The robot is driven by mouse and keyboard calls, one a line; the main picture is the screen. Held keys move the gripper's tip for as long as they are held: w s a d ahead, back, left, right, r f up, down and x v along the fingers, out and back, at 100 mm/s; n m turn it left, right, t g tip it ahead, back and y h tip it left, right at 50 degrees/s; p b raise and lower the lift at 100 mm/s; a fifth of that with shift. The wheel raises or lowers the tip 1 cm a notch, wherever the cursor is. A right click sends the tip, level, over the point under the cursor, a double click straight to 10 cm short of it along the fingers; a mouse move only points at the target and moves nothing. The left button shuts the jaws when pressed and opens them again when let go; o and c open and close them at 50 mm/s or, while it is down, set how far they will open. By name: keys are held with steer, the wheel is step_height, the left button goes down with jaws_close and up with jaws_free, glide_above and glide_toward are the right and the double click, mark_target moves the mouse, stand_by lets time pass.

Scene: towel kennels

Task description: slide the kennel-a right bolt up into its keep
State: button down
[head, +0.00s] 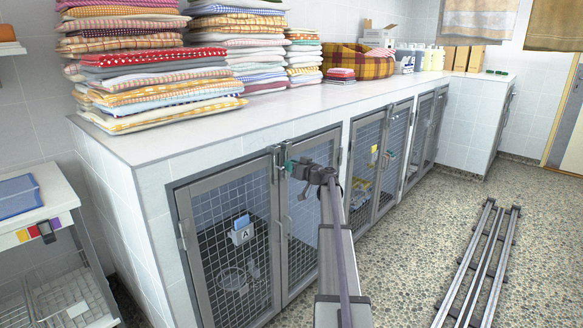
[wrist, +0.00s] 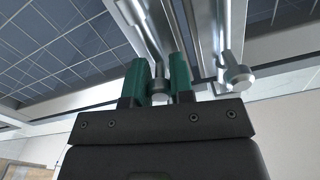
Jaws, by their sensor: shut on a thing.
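The kennel-a doors (head: 236,262) are two grey-framed mesh doors at the near end of the counter, both looking closed. A second bolt knob (wrist: 235,78) stands clear to the right in that view. My gripper hides much of the bolts in the head view; the keep is not clear.
Folded towels (head: 150,60) are stacked on the white counter (head: 200,125) above. More mesh kennels (head: 368,150) continue to the right. A white cart (head: 35,215) stands at the left. Floor rails (head: 485,255) lie on the pebbled floor, which is otherwise open.

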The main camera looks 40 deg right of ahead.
steer(key=shift+r, duration=0.8)
steer(key=shift+w+f, duration=0.1)
steer(key=shift+f, duration=0.15)
steer(key=c, duration=1)
jaws_free()
steer(key=shift+s, duration=0.2)
steer(key=s+d, duration=0.1)
steer(key=s, duration=0.9)
steer(key=shift+s+d, duration=0.2)
steer(key=shift+s, duration=0.05)
